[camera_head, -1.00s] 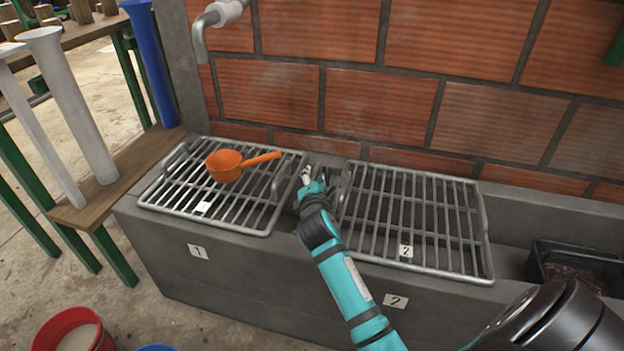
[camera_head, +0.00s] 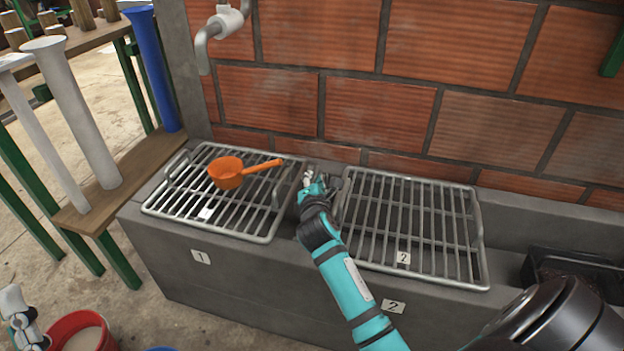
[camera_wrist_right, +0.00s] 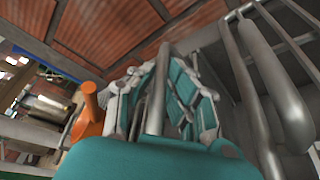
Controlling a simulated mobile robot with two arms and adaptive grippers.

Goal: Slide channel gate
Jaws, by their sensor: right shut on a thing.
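My right gripper (camera_head: 313,186) is between the two grates, at the gap dividing the concrete trough. In the right wrist view its teal-and-grey fingers (camera_wrist_right: 160,100) are shut around an upright grey metal bar (camera_wrist_right: 157,88), which looks like the handle of the channel gate. The gate's plate is hidden behind the gripper and arm, so how far it is slid cannot be told. My left gripper (camera_head: 22,318) shows only partly at the lower left edge, away from the trough; its fingers are not clear.
Grate 1 (camera_head: 226,229) holds an orange ladle (camera_head: 229,173). Grate 2 (camera_head: 470,283) is bare and close beside my right wrist. A tap (camera_head: 222,24) is on the brick wall above. A black tray (camera_head: 537,277) sits at the right; a red bucket (camera_head: 62,325) stands at lower left.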

